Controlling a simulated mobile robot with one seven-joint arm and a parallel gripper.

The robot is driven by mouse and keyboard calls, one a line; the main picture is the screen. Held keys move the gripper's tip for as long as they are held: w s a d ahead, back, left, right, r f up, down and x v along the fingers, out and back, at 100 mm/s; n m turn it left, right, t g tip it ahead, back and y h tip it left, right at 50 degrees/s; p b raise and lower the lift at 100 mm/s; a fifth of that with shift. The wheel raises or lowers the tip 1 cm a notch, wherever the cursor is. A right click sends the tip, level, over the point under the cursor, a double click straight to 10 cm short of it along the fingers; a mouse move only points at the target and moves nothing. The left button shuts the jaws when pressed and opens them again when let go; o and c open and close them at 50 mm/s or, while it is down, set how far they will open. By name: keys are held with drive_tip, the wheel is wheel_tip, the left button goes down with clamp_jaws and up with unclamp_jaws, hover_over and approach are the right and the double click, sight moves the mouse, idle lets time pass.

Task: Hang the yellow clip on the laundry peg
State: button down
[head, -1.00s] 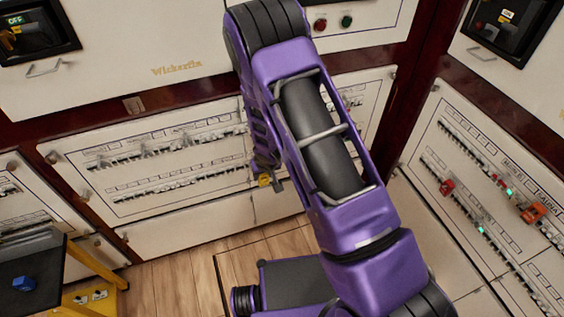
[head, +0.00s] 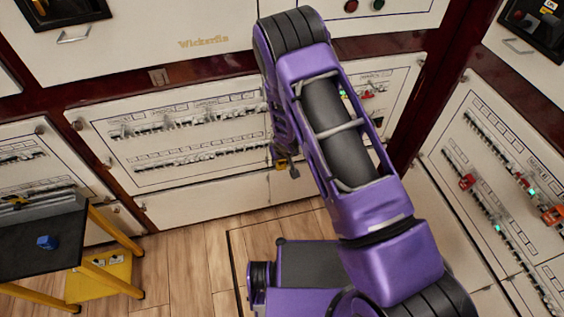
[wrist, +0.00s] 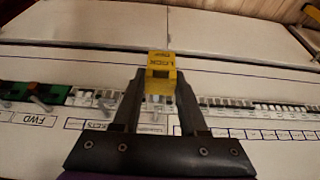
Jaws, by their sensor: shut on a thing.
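The yellow clip (wrist: 161,64), with dark lettering that looks like "LOCK", is between the fingertips of my gripper (wrist: 160,82) in the wrist view. The gripper is shut on it and holds it in front of a breaker row (wrist: 90,99). In the head view my gripper (head: 284,157) is small and partly behind my arm, in front of the middle panel (head: 190,135); a speck of yellow shows there. I cannot pick out the laundry peg; no label reading "laundry" is legible in either view.
The right panel (head: 480,165) carries red and orange clips and green lights. A black-topped cart (head: 75,258) with yellow legs and a blue block (head: 47,242) stands at the left. Wooden floor (head: 185,262) is clear between cart and base.

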drive_tip(key=shift+w+a, duration=0.3)
drive_tip(key=shift+w, duration=0.75)
drive_tip(key=shift+w+a, duration=0.25)
drive_tip(key=shift+w, duration=0.8)
drive_tip(key=shift+w+a, duration=0.2)
drive_tip(key=shift+w, duration=0.45)
drive_tip(key=shift+w+a, duration=0.2)
drive_tip(key=shift+w, duration=0.4)
drive_tip(key=shift+w, duration=0.3)
drive_tip(key=shift+w+a, duration=0.15)
drive_tip(key=shift+w, duration=0.25)
drive_tip(key=shift+c, duration=1.8)
unclamp_jaws()
drive_tip(key=shift+r, duration=0.1)
drive_tip(key=p+v, duration=0.2)
drive_tip(key=v, duration=1.5)
drive_tip(key=shift+p, duration=0.3)
drive_tip(key=shift+r, duration=0.1)
